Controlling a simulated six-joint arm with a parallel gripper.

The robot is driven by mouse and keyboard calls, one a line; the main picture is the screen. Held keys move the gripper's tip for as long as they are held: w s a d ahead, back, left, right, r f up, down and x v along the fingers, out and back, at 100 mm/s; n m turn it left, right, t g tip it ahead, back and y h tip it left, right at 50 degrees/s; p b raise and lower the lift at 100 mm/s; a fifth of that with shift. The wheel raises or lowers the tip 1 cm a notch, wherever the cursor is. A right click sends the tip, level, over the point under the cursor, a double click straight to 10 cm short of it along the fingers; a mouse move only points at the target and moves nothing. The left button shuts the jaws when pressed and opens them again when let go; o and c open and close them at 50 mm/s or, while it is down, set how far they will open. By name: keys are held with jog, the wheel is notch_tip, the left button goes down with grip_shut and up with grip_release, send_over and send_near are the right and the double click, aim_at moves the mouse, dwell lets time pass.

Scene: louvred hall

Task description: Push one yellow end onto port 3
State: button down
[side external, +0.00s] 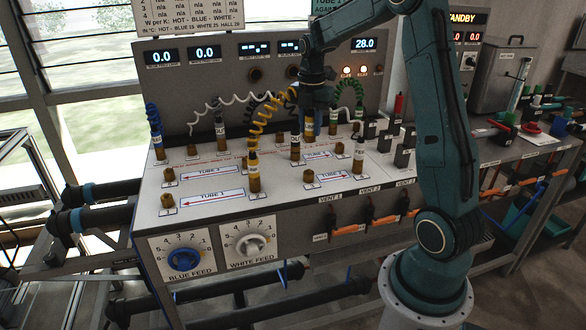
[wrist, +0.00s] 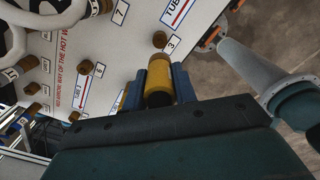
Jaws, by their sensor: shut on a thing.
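My gripper (side external: 313,112) is shut on one yellow end (wrist: 159,78), a yellow sleeve with a dark band, held between the blue fingers. In the side view, the yellow end (side external: 309,124) hangs below the gripper over the sloping panel. In the wrist view, a brown port (wrist: 159,39) beside the label 3 (wrist: 171,44) lies just beyond the held end. I cannot tell whether they touch. The yellow coiled hose (side external: 263,112) runs from my gripper down to its other end (side external: 253,166), which stands upright at a front port.
A blue hose end (side external: 155,133) stands at the panel's left. A green coiled hose (side external: 357,98) is close to the right of my gripper. White coiled hose (side external: 205,105) loops behind. Free ports, including one brown port (side external: 308,176), stand up from the panel (side external: 280,190).

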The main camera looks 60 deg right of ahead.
aim_at(310, 138)
jog(key=shift+f, duration=3.25)
jog(key=shift+f, duration=1.65)
jog(key=c, duration=1)
grip_release()
jog(key=shift+c, duration=0.2)
jog(key=shift+r, duration=0.1)
jog(key=shift+r, duration=2.45)
jog(key=shift+r, duration=0.15)
notch_tip(310, 138, up, 14)
jog(key=shift+f, duration=0.25)
